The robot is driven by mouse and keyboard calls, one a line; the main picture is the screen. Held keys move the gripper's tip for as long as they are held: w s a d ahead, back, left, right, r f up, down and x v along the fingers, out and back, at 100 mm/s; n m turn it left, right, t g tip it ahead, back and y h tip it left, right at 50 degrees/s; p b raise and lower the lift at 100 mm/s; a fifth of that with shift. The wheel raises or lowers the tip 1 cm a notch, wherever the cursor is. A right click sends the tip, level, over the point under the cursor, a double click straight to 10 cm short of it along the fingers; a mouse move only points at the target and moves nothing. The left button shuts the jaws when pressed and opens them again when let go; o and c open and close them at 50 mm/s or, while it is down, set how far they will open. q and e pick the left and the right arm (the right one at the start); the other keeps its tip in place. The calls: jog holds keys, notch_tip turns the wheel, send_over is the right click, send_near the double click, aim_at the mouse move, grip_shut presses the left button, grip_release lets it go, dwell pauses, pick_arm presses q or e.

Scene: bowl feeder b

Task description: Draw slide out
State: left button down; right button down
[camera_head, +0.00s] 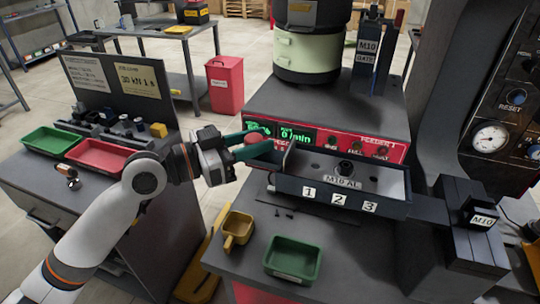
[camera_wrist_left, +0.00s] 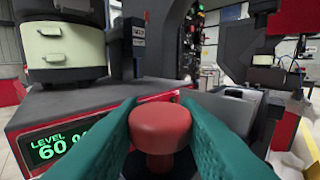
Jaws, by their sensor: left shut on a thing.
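My left gripper (camera_head: 250,148) comes in from the left. Its green fingers are shut on a round red knob (camera_wrist_left: 160,128), with one finger on each side in the left wrist view. In the head view the red knob (camera_head: 252,138) shows at the left end of the dark tray (camera_head: 285,184) marked M10 AL and 1, 2, 3. How the knob joins the slide is hidden by the fingers. My right gripper is not in view.
The feeder's red panel (camera_head: 398,150) with a lit display stands behind the tray. A yellow scoop (camera_head: 237,228) and a green bin (camera_head: 293,260) are in front. A dark block marked M10 (camera_head: 481,217) stands at right. Red and green trays lie on the left table.

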pick_arm(q)
jog(key=shift+w+a, duration=0.15)
jog(key=shift+a, duration=0.25)
jog(key=c, duration=1.3)
grip_release()
jog(key=shift+o, duration=1.1)
jog(key=shift+a, duration=0.2)
jog(key=shift+a+f+b, duration=0.1)
jog(key=shift+b, duration=0.25)
jog(key=b+v, duration=0.5)
jog(key=v, duration=0.6)
jog(key=shift+s+a, duration=0.2)
jog(key=shift+a, duration=0.15)
